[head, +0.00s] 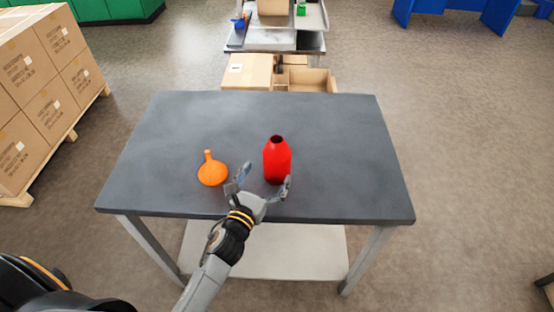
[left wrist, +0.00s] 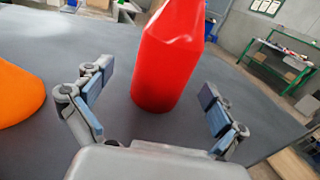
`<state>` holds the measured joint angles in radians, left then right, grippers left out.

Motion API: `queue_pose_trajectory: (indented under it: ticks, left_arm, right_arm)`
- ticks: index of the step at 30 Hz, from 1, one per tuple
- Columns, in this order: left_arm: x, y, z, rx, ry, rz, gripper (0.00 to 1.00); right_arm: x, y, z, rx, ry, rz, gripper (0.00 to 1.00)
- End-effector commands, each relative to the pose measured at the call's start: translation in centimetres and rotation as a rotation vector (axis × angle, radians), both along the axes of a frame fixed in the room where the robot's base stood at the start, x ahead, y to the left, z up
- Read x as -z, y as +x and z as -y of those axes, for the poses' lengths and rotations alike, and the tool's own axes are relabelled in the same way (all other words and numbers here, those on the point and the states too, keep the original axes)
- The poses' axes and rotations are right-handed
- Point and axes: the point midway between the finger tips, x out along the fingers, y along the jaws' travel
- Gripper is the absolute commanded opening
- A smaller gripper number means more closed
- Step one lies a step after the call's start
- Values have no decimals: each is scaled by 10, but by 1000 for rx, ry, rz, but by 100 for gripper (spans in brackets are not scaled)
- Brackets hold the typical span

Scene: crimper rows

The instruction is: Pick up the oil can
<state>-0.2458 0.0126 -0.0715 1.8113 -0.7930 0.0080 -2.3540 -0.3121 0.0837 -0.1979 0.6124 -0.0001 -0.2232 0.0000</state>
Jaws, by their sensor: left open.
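The oil can (head: 277,162) is a red bottle-shaped container with a dark opening on top. It stands upright on the grey table, right of the middle near the front. My left gripper (head: 265,180) is open and empty, close in front of it, its fingers pointing toward it. In the left wrist view the oil can (left wrist: 167,60) shows just beyond and between the spread fingers of the left gripper (left wrist: 150,92); its top is cut off. My right gripper is not in view.
An orange funnel-shaped thing (head: 212,172) stands on the table left of the oil can; it shows at the left in the wrist view (left wrist: 18,95). The rest of the tabletop (head: 335,130) is clear. Cardboard boxes (head: 248,72) stand beyond its far edge.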

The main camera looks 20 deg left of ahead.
Motion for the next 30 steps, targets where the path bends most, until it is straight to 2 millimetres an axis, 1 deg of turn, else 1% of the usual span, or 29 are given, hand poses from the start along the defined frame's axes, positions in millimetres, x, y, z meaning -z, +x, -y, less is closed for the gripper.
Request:
queue_pose_trajectory:
  ticks: [6, 10, 14, 19, 20, 21, 23, 24, 26, 27, 29, 30]
  left_arm:
    - [-9, 29, 10, 0, -3, 2, 96]
    - [-7, 45, 11, 1, 0, 0, 96]
    - [-5, 50, 12, 1, 0, -1, 96]
    - [-5, 50, 12, 1, -1, -1, 96]
    - [-5, 50, 12, 1, -1, -1, 92]
    - [-5, 50, 12, 1, 0, -1, 83]
    - [-5, 50, 12, 1, 0, -1, 71]
    - [-5, 50, 12, 1, -1, -1, 63]
    - [-5, 50, 12, 1, 0, -1, 51]
    - [-5, 50, 12, 1, 0, -1, 43]
    - [-5, 50, 12, 1, 0, -1, 30]
    - [-6, 50, 12, 2, 0, 2, 27]
  right_arm:
    - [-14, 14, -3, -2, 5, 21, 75]
    - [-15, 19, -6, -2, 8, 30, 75]
    - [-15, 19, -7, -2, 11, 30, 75]
    - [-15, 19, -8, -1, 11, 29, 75]
    - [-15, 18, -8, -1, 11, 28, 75]
    - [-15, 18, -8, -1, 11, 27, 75]
    - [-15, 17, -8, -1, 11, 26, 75]
    - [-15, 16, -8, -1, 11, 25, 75]
    - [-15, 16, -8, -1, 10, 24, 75]
    - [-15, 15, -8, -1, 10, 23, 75]
    - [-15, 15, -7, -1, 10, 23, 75]
    - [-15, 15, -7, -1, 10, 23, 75]
